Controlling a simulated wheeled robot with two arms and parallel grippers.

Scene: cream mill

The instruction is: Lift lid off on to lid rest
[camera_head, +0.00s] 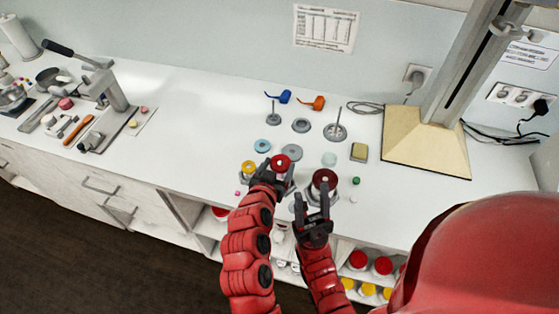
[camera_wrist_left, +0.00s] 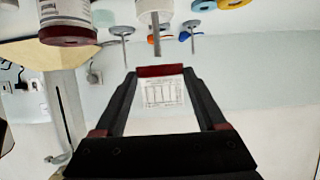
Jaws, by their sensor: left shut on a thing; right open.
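My left gripper (camera_head: 270,172) is shut on a small red lid (camera_head: 281,162); the lid's red edge also shows between the fingers in the left wrist view (camera_wrist_left: 160,71). Whether the lid is clear of anything below it is hidden by the gripper. My right gripper (camera_head: 318,200) is open, in front of a jar with a dark red lid (camera_head: 324,178). That labelled jar also shows at the upper left of the left wrist view (camera_wrist_left: 66,12). A grey round disc (camera_head: 291,152) and a blue ring (camera_head: 262,146) lie behind the left gripper; I cannot tell which thing is the lid rest.
A yellow-topped item (camera_head: 248,167) stands left of the left gripper. Behind are metal stands (camera_head: 336,131), a blue tool (camera_head: 285,97) and an orange one (camera_head: 312,103). A beige machine base (camera_head: 425,145) stands at right. The white counter (camera_head: 190,120) is clear at left of centre.

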